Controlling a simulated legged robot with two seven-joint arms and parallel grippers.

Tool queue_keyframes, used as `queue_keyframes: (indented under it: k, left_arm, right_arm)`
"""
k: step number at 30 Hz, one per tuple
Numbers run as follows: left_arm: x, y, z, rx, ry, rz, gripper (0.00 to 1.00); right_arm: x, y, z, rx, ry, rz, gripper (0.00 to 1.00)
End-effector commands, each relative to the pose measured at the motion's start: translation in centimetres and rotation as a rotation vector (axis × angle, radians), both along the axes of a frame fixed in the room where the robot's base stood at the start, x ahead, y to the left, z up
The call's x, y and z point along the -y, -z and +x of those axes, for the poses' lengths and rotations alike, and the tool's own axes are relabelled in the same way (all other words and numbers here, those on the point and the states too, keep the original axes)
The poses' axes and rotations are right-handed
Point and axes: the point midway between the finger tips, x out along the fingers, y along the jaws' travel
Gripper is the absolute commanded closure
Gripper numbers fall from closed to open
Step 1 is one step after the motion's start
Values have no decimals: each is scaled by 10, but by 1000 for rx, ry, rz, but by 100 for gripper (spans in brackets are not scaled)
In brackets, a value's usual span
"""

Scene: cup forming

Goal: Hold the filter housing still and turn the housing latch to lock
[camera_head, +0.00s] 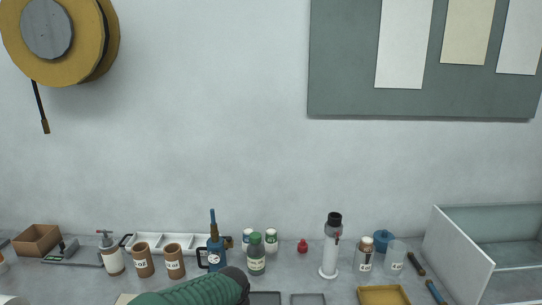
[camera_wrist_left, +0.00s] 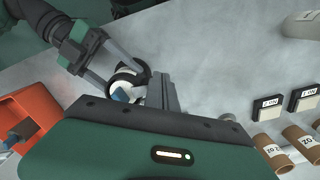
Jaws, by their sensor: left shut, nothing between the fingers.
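In the left wrist view a round black-and-white part (camera_wrist_left: 127,79) with a blue piece at its lower edge is seen close up; it may be the filter housing, but I cannot make out a latch. My left gripper (camera_wrist_left: 163,88) is shut and empty, with its fingers just right of this part; I cannot tell if they touch it. My right gripper (camera_wrist_left: 112,72) comes in from the upper left, its fingers apart on either side of the part. Whether they grip it is unclear. The head view shows neither gripper's fingers, only a green ribbed arm sleeve of mine at the bottom.
Along the bench back stand a white cylinder with black cap (camera_head: 330,256), a green-capped bottle (camera_head: 256,258) and a blue torch-like tool (camera_head: 215,250).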

Motion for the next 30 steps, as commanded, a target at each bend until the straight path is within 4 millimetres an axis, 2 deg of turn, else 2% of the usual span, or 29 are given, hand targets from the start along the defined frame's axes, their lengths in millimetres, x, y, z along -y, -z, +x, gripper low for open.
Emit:
queue_keyframes:
  k: [30]
  left_arm:
    - [0, 0, 6, 0, 0, 0, 100]
  right_arm:
    - [0, 0, 0, -1, 1, -1, 94]
